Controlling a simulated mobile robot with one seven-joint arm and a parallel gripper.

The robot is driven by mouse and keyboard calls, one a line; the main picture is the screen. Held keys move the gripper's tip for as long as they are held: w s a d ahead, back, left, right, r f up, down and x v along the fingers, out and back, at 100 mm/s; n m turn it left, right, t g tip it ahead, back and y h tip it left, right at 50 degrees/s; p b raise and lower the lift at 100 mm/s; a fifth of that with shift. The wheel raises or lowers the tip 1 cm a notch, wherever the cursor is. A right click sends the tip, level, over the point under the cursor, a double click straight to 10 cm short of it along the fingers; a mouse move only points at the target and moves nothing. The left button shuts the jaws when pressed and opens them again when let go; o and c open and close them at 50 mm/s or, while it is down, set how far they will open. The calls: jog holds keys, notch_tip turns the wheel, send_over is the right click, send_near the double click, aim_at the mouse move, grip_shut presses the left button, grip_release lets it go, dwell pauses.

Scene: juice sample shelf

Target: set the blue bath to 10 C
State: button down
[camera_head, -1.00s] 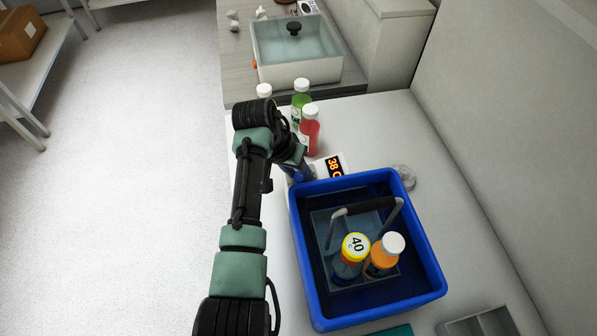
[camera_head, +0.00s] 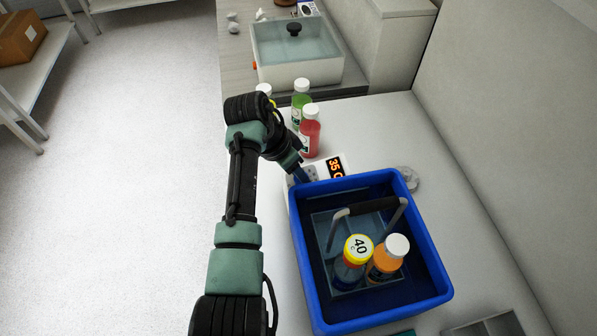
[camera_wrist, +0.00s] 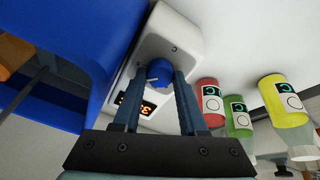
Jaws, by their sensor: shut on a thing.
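The blue bath (camera_head: 296,222) stands on the white counter, with a basket inside holding a yellow-capped bottle marked 40 (camera_head: 353,268) and an orange bottle (camera_head: 385,262) with a white cap. Its white control box (camera_wrist: 181,42) has an orange display (camera_head: 335,167) that reads 35 C in the head view. The display also shows in the wrist view, partly hidden by a finger. My gripper (camera_wrist: 160,80) is shut on the blue dial (camera_wrist: 159,71) of the control box, one finger on each side. In the head view my arm hides the dial.
A red bottle (camera_head: 310,134), a green bottle (camera_head: 301,108) and a yellow bottle (camera_wrist: 284,100) stand beyond the control box, close to my wrist. A second, pale bath (camera_head: 300,72) with a clear lid sits at the back. The counter right of the blue bath is mostly clear.

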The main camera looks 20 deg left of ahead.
jog(key=shift+c, duration=2.2)
grip_release()
jog(key=v, duration=1.3)
jog(key=shift+b, duration=0.35)
